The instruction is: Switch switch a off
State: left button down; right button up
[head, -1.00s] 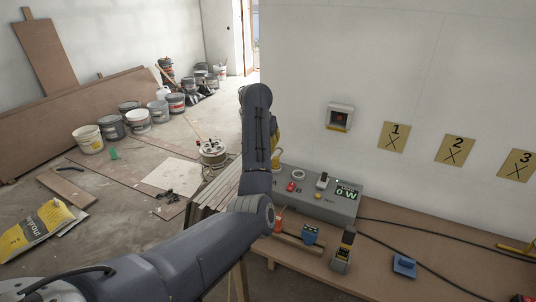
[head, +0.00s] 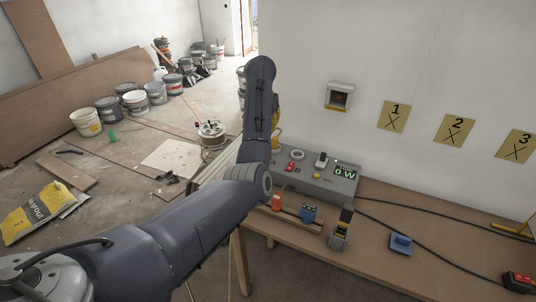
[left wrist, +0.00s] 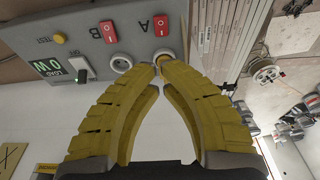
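A grey control box (head: 330,193) stands on the bench against the wall. In the left wrist view the box is turned around, and switch A (left wrist: 161,26) is a red rocker beside the letter A. Its on or off position is too small to tell. A similar red switch B (left wrist: 108,32) is beside it. My left gripper (left wrist: 157,66) has yellow fingers with the tips together, nothing seen between them. The tips appear near a round socket below switch A in that view. In the head view my arm hides switch A and most of the gripper.
The box also carries a round socket (left wrist: 121,62), a yellow test button (head: 316,177), a load lever (head: 321,160) and a display (head: 345,173) reading 0 W. Cables cross the bench.

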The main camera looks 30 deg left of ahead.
pick_arm(q)
jog(key=x, duration=0.7)
jog(key=s+x, duration=0.1)
jog(key=x, duration=0.3)
jog(key=shift+f, duration=0.25)
jog(key=shift+s+f, duration=0.1)
jog(key=shift+f, duration=0.55)
